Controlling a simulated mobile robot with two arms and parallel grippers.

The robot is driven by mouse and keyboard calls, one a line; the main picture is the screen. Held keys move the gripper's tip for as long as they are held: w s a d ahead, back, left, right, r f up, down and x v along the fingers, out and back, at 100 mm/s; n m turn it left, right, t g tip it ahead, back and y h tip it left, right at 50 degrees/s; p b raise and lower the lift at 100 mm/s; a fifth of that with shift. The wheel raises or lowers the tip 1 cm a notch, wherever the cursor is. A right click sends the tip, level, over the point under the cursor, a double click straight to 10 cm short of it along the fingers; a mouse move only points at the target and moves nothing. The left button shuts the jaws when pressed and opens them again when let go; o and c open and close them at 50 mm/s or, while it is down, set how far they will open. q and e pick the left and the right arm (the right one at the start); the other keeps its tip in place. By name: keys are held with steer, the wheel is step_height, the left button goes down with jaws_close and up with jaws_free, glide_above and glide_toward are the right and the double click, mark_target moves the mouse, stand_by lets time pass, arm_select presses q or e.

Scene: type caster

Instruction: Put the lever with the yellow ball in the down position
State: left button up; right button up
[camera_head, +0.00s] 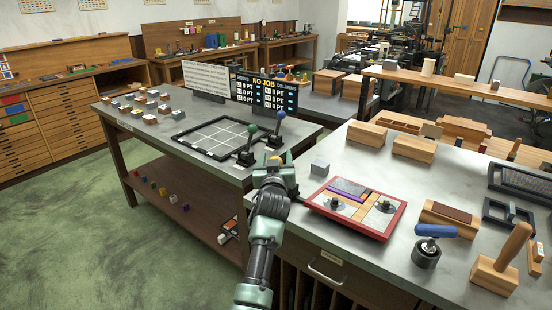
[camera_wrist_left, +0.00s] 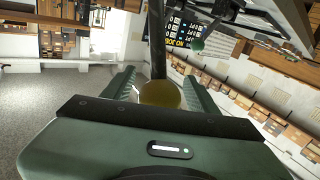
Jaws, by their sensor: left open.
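The lever's yellow ball (camera_wrist_left: 160,94) sits between the two fingers of my left gripper (camera_wrist_left: 158,88) in the left wrist view, with its dark rod (camera_wrist_left: 158,42) running away from it. The gripper is open around the ball; I cannot tell whether a finger touches it. In the head view my left gripper (camera_head: 276,162) is at the table's right end, and it mostly hides the yellow ball and its lever. Behind it stand a lever with a green ball (camera_head: 253,130) and one with a blue ball (camera_head: 281,115). My right gripper is not in view.
A black gridded frame (camera_head: 215,136) lies left of the levers, with a display board (camera_head: 264,92) behind. Right of the gripper are a small grey block (camera_head: 320,167) and a red-edged tray (camera_head: 398,221) on the other bench.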

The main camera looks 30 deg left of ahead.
arm_select(q)
jaws_close()
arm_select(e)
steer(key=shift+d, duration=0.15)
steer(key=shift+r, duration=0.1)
